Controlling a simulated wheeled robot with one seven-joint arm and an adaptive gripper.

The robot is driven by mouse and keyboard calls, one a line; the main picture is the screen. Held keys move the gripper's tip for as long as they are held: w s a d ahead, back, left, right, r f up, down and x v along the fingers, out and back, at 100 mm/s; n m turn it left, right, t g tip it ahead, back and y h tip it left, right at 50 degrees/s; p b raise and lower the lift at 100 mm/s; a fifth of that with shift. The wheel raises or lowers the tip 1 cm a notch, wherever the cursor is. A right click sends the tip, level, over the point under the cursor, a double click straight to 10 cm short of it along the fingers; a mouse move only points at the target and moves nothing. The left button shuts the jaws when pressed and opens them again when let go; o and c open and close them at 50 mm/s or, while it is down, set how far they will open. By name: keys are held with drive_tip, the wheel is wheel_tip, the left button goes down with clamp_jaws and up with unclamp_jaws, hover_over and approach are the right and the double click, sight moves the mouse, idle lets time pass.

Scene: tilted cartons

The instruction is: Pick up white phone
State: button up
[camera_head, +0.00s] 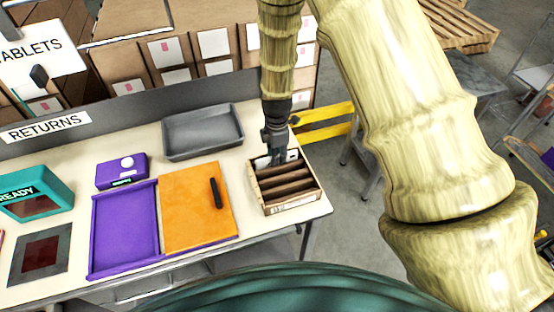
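A wooden crate with slats (287,208) stands at the right end of the table. My gripper (277,160) points down at the crate's back part, its fingertips at or inside the rear slot. A small white thing (292,155) shows just right of the fingers, and some white also shows to their left. It may be the white phone, but the gripper covers much of it. I cannot tell whether the fingers touch it or are closed on it.
A grey tray (203,131) lies left of the crate. An orange board (190,215) with a black bar (216,193), a purple tray (122,235), a purple device (110,173) and a teal box (50,187) lie further left. Cartons (120,62) stand behind the grey divider.

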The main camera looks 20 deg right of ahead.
drive_tip(key=shift+f, duration=0.6)
clamp_jaws()
drive_tip(key=shift+r, duration=0.1)
